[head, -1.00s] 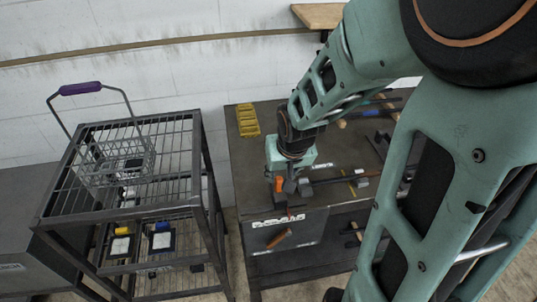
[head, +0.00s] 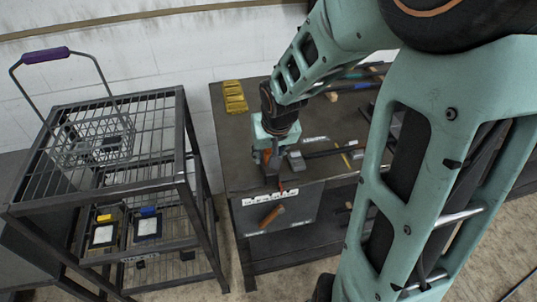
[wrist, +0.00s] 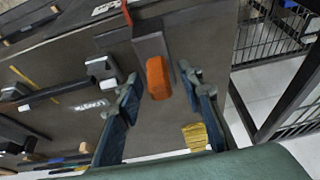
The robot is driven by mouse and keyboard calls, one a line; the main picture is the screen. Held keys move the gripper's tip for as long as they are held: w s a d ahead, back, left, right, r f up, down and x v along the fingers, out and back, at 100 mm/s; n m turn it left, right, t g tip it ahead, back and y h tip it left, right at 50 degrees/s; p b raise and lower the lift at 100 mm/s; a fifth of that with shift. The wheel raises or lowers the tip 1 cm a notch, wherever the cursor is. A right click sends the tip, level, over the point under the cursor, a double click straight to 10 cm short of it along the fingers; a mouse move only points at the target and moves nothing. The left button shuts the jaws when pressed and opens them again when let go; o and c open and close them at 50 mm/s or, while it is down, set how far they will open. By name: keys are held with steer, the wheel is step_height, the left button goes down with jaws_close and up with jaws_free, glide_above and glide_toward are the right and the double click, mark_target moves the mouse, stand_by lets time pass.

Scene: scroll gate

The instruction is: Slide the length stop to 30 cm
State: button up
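The length stop appears to be the grey block (wrist: 150,45) with an orange grip (wrist: 157,77) and a red pointer (wrist: 127,10) in the wrist view. It sits at the front edge of the bench; its orange grip also shows in the head view (head: 266,157). My gripper (wrist: 161,79) is open. Its fingers lie on either side of the orange grip, with a visible gap on both sides. In the head view my gripper is at the stop, partly hiding it. A pale scale strip (head: 270,196) runs along the bench's front, its numbers unreadable.
A grey block with a dark bar (head: 296,160) lies just right of the stop. A yellow rack (head: 235,97) is at the bench's back left. A wire trolley (head: 110,95) with a basket stands left. Tools lie farther right on the bench.

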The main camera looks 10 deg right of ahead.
steer(key=shift+c, duration=0.2)
jaws_close()
steer(key=shift+a+f+b, duration=0.15)
steer(key=shift+a+b, duration=0.35)
steer(key=shift+b, duration=0.1)
steer(key=a+b, duration=0.4)
steer(key=a, duration=0.2)
steer(key=shift+a+b, duration=0.1)
steer(key=shift+b, duration=0.25)
steer(key=shift+a+r, duration=0.2)
steer(key=shift+a, duration=0.25)
